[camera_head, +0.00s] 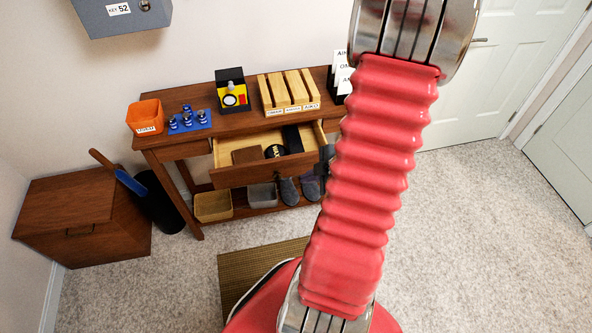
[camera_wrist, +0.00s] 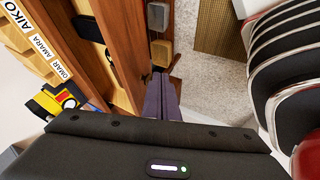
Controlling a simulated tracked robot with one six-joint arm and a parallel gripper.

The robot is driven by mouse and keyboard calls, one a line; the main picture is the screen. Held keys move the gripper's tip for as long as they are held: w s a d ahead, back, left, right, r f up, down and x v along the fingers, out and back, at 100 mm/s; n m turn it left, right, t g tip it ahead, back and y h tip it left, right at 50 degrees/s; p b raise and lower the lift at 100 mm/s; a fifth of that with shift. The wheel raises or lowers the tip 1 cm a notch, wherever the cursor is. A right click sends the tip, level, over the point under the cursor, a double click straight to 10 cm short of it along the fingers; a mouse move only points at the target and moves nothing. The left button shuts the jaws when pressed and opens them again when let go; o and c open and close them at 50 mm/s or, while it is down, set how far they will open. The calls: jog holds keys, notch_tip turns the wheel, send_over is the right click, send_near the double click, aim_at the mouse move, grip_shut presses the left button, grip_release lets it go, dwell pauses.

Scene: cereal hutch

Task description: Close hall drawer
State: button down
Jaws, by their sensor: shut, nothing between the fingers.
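The hall drawer (camera_head: 250,173) is pulled open from the brown wooden console table (camera_head: 225,121). Its pale interior holds a brown box, a dark round item and a black case. In the wrist view the drawer's brown front (camera_wrist: 133,40) runs beside my gripper. My gripper (camera_wrist: 161,75) is shut and empty, its fingers side by side just outside the drawer front; whether they touch it I cannot tell. In the head view my red arm hides most of the gripper and the drawer's right end.
An orange bin (camera_head: 146,117), a blue peg tray (camera_head: 190,122), a yellow-and-black item (camera_head: 232,90) and a wooden slotted rack (camera_head: 289,92) stand on the tabletop. Baskets (camera_head: 213,206) and slippers (camera_head: 289,191) sit below. A brown cabinet (camera_head: 75,215) stands left. Carpet at right is clear.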

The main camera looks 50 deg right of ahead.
aim_at(295, 171)
jog(key=w+f, duration=0.1)
jog(key=w, duration=0.1)
jog(key=w+d+f, duration=0.1)
jog(key=w+f, duration=0.1)
jog(key=w+d+f, duration=0.1)
jog(key=w+f, duration=0.1)
jog(key=w, duration=0.1)
jog(key=shift+f, duration=0.1)
dwell(0.4)
jog(key=shift+w, duration=0.15)
